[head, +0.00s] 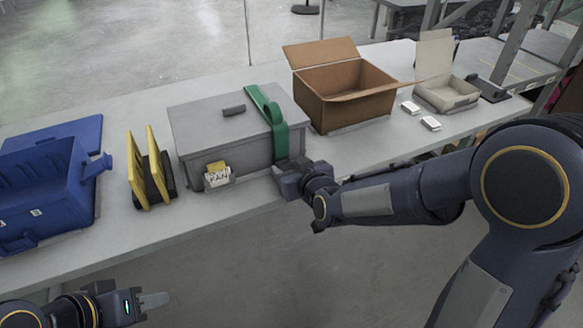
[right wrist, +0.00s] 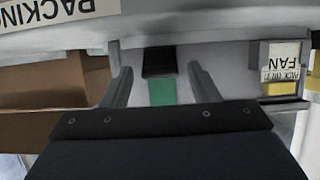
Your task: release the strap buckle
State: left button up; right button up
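A grey lidded case (head: 222,143) stands on the bench with a green strap (head: 281,142) over its right part and down its front. In the right wrist view the green strap (right wrist: 162,90) meets a dark buckle (right wrist: 160,62). My right gripper (head: 286,180) is at the case's lower front by the strap, hiding the buckle in the head view. In the right wrist view its fingers (right wrist: 158,72) are open, one on each side of the strap and buckle; contact cannot be told. My left gripper (head: 152,301) is low at the left, away from the case; its opening is unclear.
A card holder (head: 217,178) is on the case's front. Left of the case are yellow panels in a black stand (head: 150,175) and a blue crate (head: 45,190). Right are an open carton (head: 345,85), small white boxes (head: 430,123) and a beige tray (head: 447,95).

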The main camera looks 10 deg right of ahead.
jog(key=c, duration=0.8)
jog(key=shift+o, duration=0.2)
jog(key=shift+f+b, duration=0.25)
jog(key=shift+b, duration=0.15)
jog(key=t+b, duration=0.1)
jog(key=b, duration=0.3)
jog(key=f+t+y+b, duration=0.1)
jog(key=t+b, duration=0.1)
jog(key=b, duration=0.3)
jog(key=f+t+b, duration=0.1)
jog(key=b, duration=0.4)
jog(key=shift+s+d+f, duration=0.1)
jog(key=shift+s+f, duration=0.05)
jog(key=shift+s, duration=0.2)
jog(key=shift+t+b, duration=0.3)
jog(key=shift+b, duration=0.05)
jog(key=shift+r, duration=0.2)
jog(key=o, duration=0.9)
jog(key=shift+o, duration=0.2)
jog(key=shift+s, duration=0.1)
